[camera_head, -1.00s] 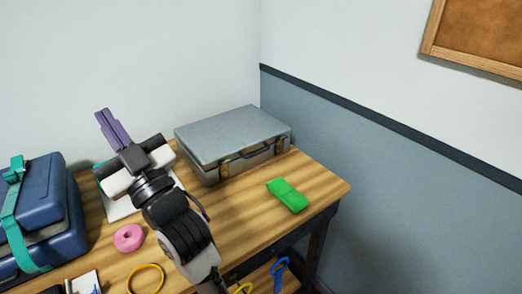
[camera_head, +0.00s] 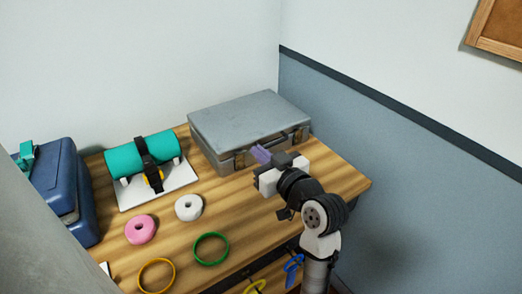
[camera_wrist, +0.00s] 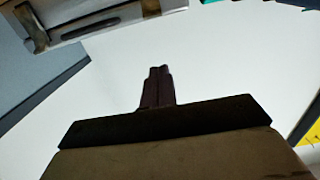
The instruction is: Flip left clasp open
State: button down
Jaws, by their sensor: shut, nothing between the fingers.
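The grey case (camera_head: 250,118) lies with its lid down at the back right of the table. Its left clasp (camera_head: 240,159) is a small brownish piece on the front face, close to my fingers; I cannot tell its exact position. My gripper (camera_head: 261,154) is shut and empty, its purple fingers in front of the case's front face, between left clasp and handle. Contact cannot be judged. The wrist view shows the shut fingers (camera_wrist: 158,86), with the case front (camera_wrist: 90,30) at the top left, seemingly upside down, and the left clasp (camera_wrist: 150,7) at its top edge.
A teal roll (camera_head: 130,158) with a black strap lies on a white board left of the case. A white ring (camera_head: 189,207), pink ring (camera_head: 140,230), green hoop (camera_head: 211,249) and yellow hoop (camera_head: 156,275) lie in front. A blue case (camera_head: 72,190) stands at the left.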

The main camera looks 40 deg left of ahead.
jog(key=p, duration=0.3)
send_over(242, 152)
jog(key=f, duration=0.1)
jog(key=d+f, duration=0.1)
jog(key=f, duration=0.2)
jog(key=shift+s+d+f+p, duration=0.1)
jog(key=shift+s+d+p, duration=0.15)
jog(key=shift+d+p, duration=0.1)
jog(key=shift+s+d+f+b, duration=0.25)
jog(key=shift+d+b, duration=0.3)
jog(key=shift+b, duration=0.4)
